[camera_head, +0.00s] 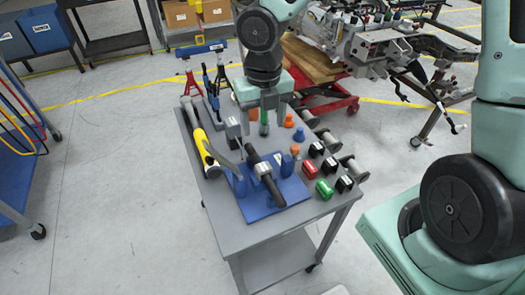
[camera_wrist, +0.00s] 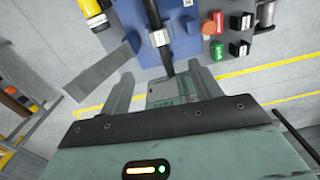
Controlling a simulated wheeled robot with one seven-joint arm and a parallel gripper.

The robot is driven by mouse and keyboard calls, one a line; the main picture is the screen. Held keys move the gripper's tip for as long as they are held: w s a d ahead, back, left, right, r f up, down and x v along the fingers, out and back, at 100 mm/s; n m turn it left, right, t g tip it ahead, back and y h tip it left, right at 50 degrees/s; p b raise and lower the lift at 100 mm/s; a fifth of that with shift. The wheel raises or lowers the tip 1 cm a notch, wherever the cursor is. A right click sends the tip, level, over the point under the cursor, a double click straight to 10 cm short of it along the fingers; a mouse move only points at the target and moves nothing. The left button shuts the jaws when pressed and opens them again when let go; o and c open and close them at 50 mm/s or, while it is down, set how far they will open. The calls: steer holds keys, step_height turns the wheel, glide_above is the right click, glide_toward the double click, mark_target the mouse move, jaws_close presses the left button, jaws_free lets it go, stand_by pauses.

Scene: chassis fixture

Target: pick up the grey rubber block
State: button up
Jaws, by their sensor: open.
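A small grey block (camera_head: 232,128) stands on the left half of the grey table, close to the left finger of my gripper (camera_head: 265,114). I cannot tell from its look whether it is rubber, and the arm's end partly crowds it. My gripper is open above the far part of the table, its fingers spread and pointing down. In the wrist view my gripper (camera_wrist: 165,82) also shows apart and empty. I cannot make out the grey block in that view.
The table (camera_head: 235,222) carries a blue fixture (camera_head: 292,190) with a black clamped rod, a yellow tool (camera_head: 203,150) at left, and a red block (camera_head: 309,169) and green block (camera_head: 324,189) at right. Orange, blue and black pieces crowd the far right. Floor surrounds the table.

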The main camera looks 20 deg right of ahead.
steer(key=b, duration=0.3)
glide_toward(263, 167)
steer(key=shift+n, duration=0.4)
step_height(263, 167, down, 10)
steer(key=shift+f, duration=0.2)
steer(key=shift+c, duration=0.3)
steer(key=c, duration=1.2)
step_height(263, 167, up, 10)
steer(key=shift+r+p, duration=0.1)
steer(key=shift+p, duration=0.8)
